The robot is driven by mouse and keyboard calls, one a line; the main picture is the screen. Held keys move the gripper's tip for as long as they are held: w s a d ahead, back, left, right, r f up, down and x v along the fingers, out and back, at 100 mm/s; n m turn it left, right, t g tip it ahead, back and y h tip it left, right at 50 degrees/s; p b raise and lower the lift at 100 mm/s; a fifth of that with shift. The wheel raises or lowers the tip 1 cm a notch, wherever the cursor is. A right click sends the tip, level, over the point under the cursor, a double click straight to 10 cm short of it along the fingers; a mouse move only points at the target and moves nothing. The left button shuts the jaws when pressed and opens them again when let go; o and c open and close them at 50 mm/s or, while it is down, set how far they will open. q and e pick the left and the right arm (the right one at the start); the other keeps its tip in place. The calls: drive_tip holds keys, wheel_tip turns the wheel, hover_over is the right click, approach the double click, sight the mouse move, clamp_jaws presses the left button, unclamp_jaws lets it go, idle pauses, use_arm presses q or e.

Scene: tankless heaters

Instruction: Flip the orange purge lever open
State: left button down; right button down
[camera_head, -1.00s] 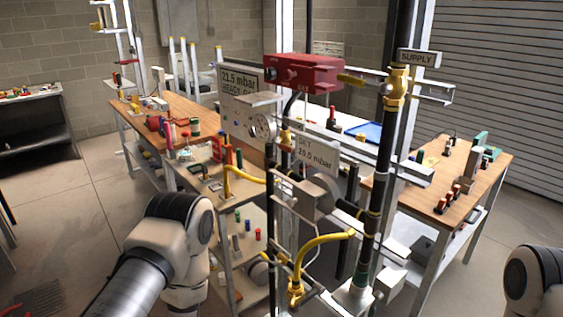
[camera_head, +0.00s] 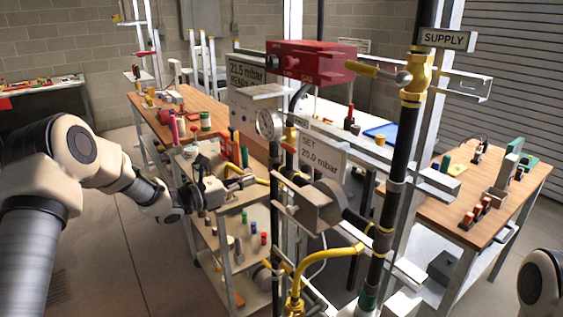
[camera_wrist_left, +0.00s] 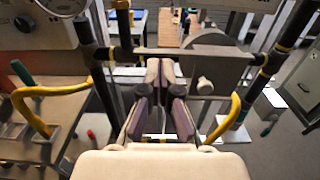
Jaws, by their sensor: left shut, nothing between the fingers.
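I cannot single out an orange purge lever for certain. A yellow-orange lever handle (camera_head: 362,69) points left from the brass valve (camera_head: 416,77) on the black supply pipe, under the SUPPLY sign. My left gripper (camera_head: 243,182) is far below and left of that handle, level with the grey regulator (camera_head: 316,206) and left of it. In the left wrist view its fingers (camera_wrist_left: 166,72) are together with nothing between them, pointing at the grey pipework. No contact with a lever is visible. My right gripper is out of view.
A dial gauge (camera_head: 268,125) and a red control box (camera_head: 309,62) are mounted on the frame above my left gripper. A yellow hose (camera_head: 318,262) curves below the regulator. Wooden workbenches (camera_head: 512,205) stand behind and to the right. Open floor lies at the left.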

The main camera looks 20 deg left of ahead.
sight(279, 177)
use_arm(q)
drive_tip(key=p+x, duration=0.1)
drive_tip(key=x, duration=0.4)
drive_tip(key=p+x, duration=0.2)
drive_tip(key=x, duration=0.3)
drive_tip(key=shift+w+d+f+p, duration=0.2)
drive_tip(key=shift+w+f+p, duration=0.05)
drive_tip(key=shift+p, duration=0.05)
drive_tip(key=r+p, duration=0.2)
drive_tip(key=r, duration=0.1)
drive_tip(key=shift+w+d+r, duration=0.25)
drive_tip(key=shift+w, duration=0.15)
drive_tip(key=shift+s+r, duration=0.1)
drive_tip(key=shift+r, duration=0.1)
drive_tip(key=shift+f, duration=0.1)
drive_tip(key=shift+w+f, duration=0.1)
drive_tip(key=shift+w, duration=0.15)
drive_tip(key=shift+s, duration=0.2)
